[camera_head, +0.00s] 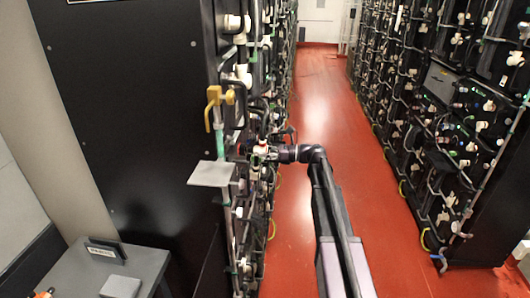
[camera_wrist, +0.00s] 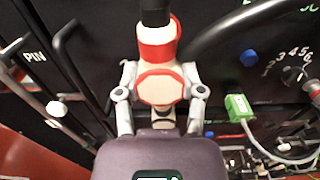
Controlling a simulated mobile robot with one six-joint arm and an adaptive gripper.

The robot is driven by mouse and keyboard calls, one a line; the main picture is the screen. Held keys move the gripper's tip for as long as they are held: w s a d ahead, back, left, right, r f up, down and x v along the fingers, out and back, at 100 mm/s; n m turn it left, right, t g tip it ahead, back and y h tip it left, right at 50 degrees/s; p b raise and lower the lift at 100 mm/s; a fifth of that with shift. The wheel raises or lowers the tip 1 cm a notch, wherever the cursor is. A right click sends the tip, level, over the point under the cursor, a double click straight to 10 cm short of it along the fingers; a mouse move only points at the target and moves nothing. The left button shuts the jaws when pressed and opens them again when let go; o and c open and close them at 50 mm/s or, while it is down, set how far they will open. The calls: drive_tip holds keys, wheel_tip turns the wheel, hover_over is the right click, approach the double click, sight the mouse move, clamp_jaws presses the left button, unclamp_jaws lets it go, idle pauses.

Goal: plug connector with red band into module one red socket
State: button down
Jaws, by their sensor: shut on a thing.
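The connector with the red band (camera_wrist: 158,42) is in the upper middle of the wrist view. It has a cream-white body with red rings, and a black part runs up from its top. My gripper (camera_wrist: 160,84) is shut on it, with one grey finger on each side of the white body. In the head view my gripper (camera_head: 272,152) is at the face of the left battery rack, and the connector (camera_head: 262,149) shows small and white-red there. I cannot make out the module one red socket; whether the connector is seated cannot be told.
A green plug (camera_wrist: 238,107) with a grey cable is right of the connector. A thick black hose (camera_wrist: 222,32) arcs above it. A yellow valve (camera_head: 215,96) and a grey plate (camera_head: 211,174) stick out from the left rack. The red aisle floor (camera_head: 318,100) is clear.

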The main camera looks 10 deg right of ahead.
sight(256, 151)
drive_tip(key=shift+x, duration=1.55)
idle(0.4)
drive_tip(key=shift+c, duration=0.6)
unclamp_jaws()
drive_tip(key=shift+a, duration=0.1)
drive_tip(key=shift+d, duration=0.2)
drive_tip(key=v, duration=1.1)
drive_tip(key=shift+d, duration=0.4)
drive_tip(key=shift+s, duration=0.15)
drive_tip(key=shift+a, duration=0.1)
clamp_jaws()
